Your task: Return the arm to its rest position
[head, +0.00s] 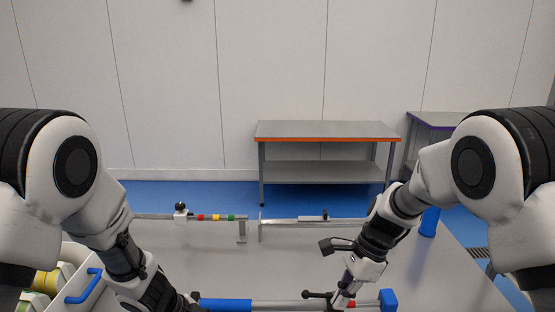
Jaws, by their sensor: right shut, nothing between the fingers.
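My right arm (433,172) comes in from the right and reaches down over the grey table. Its gripper (328,245) is dark, shut and empty, and is above the table right of its middle. My left arm (97,225) comes in from the left and bends down toward the bottom edge. Its wrist is low in the picture, and its fingers do not show.
A horizontal bar with a blue sleeve (226,305) and a blue end block (388,299) crosses the near table. Two rails (290,220) lie farther back. A white bin (73,254) with a blue handle is at left. A blue cylinder (429,222) stands at right. An orange-edged bench (326,131) is behind.

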